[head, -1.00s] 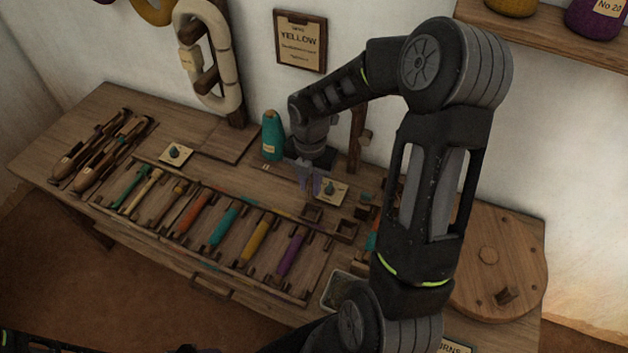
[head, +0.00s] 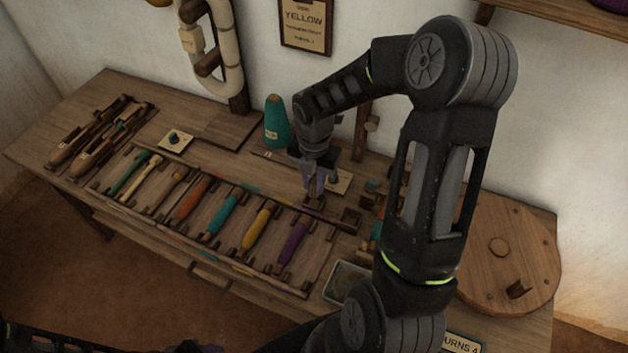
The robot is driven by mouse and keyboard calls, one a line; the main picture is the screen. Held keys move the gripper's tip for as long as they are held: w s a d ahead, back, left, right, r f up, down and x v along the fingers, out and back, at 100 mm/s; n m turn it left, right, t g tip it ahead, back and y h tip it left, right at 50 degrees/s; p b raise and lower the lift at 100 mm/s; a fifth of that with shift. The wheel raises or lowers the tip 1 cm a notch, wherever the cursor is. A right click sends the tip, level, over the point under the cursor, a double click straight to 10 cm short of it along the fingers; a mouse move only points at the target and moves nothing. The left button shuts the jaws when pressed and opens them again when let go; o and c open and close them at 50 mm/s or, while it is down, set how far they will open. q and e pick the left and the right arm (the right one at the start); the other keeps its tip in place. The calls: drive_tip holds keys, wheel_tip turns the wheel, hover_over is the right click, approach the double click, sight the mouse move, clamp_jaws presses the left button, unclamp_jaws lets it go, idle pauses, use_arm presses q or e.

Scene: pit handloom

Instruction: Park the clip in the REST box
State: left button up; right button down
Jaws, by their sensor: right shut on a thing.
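My right gripper (head: 314,188) points down over the back edge of the bobbin rack, left of the small wooden boxes. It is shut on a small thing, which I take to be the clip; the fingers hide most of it. No REST label is readable, so I cannot tell which box is the REST one. Only dark parts of my left arm show at the bottom edge; its jaws cannot be made out.
The rack (head: 150,213) holds several coloured bobbins, the purple one (head: 293,240) nearest the boxes. A grey tray (head: 346,282) and a round wooden disc (head: 505,255) are to the right.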

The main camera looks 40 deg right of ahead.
sight(314, 191)
use_arm(q)
drive_tip(key=shift+f+b, duration=0.7)
drive_tip(key=shift+f, duration=0.4)
use_arm(e)
drive_tip(key=shift+f, duration=1.85)
drive_tip(key=c, duration=1.2)
unclamp_jaws()
drive_tip(key=shift+o, duration=0.4)
drive_tip(key=shift+o, duration=1.1)
use_arm(q)
drive_tip(key=shift+r, duration=0.1)
use_arm(e)
drive_tip(key=shift+r, duration=0.1)
wheel_tip(314, 191, up, 8)
drive_tip(key=p, duration=0.7)
use_arm(q)
wheel_tip(314, 191, up, 7)
